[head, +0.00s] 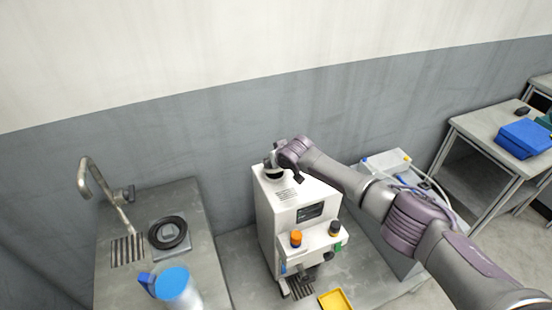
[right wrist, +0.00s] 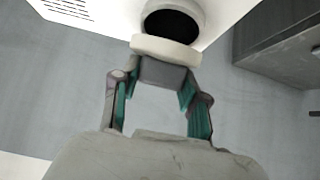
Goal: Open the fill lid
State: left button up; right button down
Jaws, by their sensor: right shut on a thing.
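The white machine (head: 287,215) stands on the grey bench, with the dark round fill opening (right wrist: 172,24) on its top. The fill lid (right wrist: 165,51) is a pale disc seen nearly edge-on beside the opening, with a grey tab (right wrist: 163,73) on it. The lid is swung up, so the dark inside of the opening shows. My right gripper (right wrist: 160,92) is shut on the tab, one finger at each side. In the head view my right gripper (head: 274,166) is at the machine's top back corner, partly hidden by its own wrist. My left gripper is not in view.
Orange (head: 296,238) and dark (head: 335,228) knobs are on the machine's front, with a yellow tray (head: 335,300) below. A blue-lidded jug (head: 178,287), a black ring (head: 168,233) and a tap (head: 88,172) are at left. The wall is close behind.

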jog(key=g+b, duration=0.1)
jog(key=b, duration=0.2)
jog(key=shift+w+a+g+h, duration=0.15)
jog(key=shift+w+g+h, duration=0.15)
jog(key=shift+w+g, duration=0.1)
jog(key=shift+w+r+g+b, duration=0.2)
jog(key=shift+r+g+b, duration=0.2)
jog(key=shift+b, duration=0.35)
jog(key=c, duration=0.6)
grip_release()
jog(key=shift+o, duration=0.2)
jog(key=v, duration=1.2)
jog(key=shift+a, duration=0.15)
